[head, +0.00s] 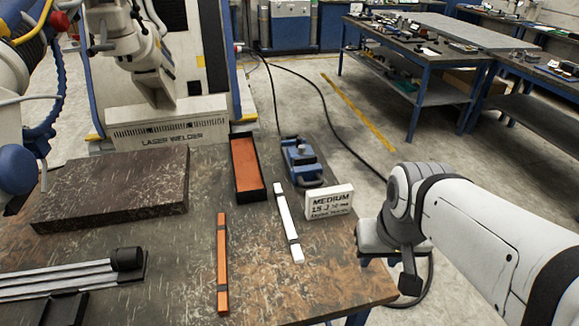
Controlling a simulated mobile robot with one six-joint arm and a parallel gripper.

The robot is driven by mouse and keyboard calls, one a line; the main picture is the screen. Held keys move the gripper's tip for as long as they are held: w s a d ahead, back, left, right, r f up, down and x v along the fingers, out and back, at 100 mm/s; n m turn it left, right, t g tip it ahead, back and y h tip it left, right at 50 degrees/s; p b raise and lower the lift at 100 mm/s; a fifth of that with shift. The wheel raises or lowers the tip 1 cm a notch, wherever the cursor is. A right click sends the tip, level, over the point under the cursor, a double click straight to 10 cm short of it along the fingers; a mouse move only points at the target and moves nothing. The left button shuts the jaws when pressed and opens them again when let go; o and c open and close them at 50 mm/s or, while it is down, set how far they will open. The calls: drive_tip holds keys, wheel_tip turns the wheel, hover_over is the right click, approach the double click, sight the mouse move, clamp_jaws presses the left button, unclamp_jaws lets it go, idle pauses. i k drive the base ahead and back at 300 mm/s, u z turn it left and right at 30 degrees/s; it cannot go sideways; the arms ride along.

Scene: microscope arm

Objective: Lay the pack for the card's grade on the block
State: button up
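The card (329,203) stands upright on the bench at right and reads "MEDIUM", with smaller text below that I read only in part. An orange pack (222,260) with dark bands lies on the bench front. A white pack (287,225) with dark bands lies to its right, nearer the card. A thick dark slab (115,190), which looks like the block, lies at left with nothing on its top. My arm comes in from the right. A dark part at its end, probably my gripper (409,275), hangs off the bench's right edge, away from both packs; its fingers are unclear.
A black open tray (260,185) with an orange inside stands behind the packs. A blue device (300,162) sits near the back edge. The laser welder (165,125) stands behind the slab. Grey rods on a black holder (70,280) lie at front left. Bare bench (170,270) lies between.

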sight(110, 201)
drive_tip(key=k, duration=1.65)
drive_tip(key=u, duration=0.55)
drive_tip(key=i, duration=1.65)
drive_tip(key=z, duration=0.05)
